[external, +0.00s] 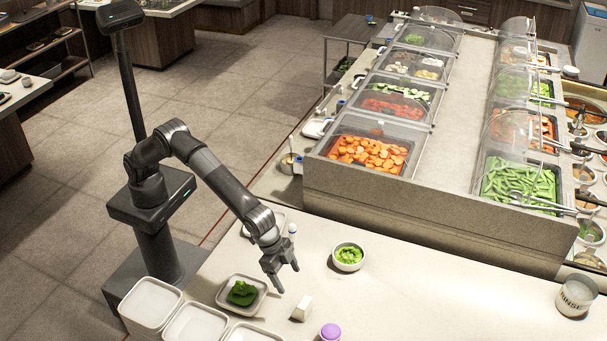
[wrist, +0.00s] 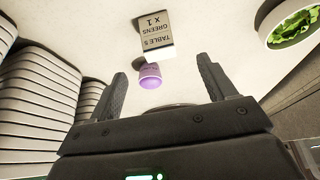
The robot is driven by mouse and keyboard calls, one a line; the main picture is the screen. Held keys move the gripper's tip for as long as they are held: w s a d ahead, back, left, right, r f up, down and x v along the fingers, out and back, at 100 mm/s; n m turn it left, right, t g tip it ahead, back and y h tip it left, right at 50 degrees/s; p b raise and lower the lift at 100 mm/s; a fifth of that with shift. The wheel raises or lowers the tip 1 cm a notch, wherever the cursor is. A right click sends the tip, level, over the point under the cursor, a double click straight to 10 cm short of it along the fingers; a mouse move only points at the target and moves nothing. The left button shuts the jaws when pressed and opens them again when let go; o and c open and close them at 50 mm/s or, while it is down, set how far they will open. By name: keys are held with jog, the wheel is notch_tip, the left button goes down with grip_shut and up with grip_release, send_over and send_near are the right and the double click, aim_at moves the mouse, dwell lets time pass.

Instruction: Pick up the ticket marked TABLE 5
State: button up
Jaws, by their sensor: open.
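The ticket is a small white folded card (external: 301,308) standing on the counter. In the wrist view the ticket (wrist: 157,33) shows upside-down print reading TABLE 5, GREENS x 1. My gripper (external: 287,280) is open and empty above the counter, a little up and left of the ticket in the external view. In the wrist view the ticket lies beyond the spread fingertips of my gripper (wrist: 162,69), roughly centred between them and apart from both.
A purple-topped item (external: 330,331) stands close to the ticket; it also shows in the wrist view (wrist: 150,76). A bowl of greens (external: 348,268) is behind at right, a tray with leaves (external: 222,299) at left. Stacked trays (external: 150,303) fill the front left. Counter right is mostly clear.

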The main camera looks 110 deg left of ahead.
aim_at(303, 305)
jog(key=x, duration=0.6)
jog(key=shift+w+d+f, duration=0.2)
jog(key=shift+d+f, duration=0.1)
jog(key=shift+d, duration=0.1)
jog(key=shift+w+x, duration=0.2)
jog(key=shift+x, duration=1.25)
jog(key=shift+w+x, duration=0.15)
jog(key=shift+x, duration=1.25)
jog(key=shift+a+r, duration=0.15)
jog(key=shift+a, duration=0.05)
jog(key=shift+c, duration=0.2)
jog(key=c, duration=1)
jog(key=shift+r, duration=0.1)
jog(key=shift+c, duration=0.2)
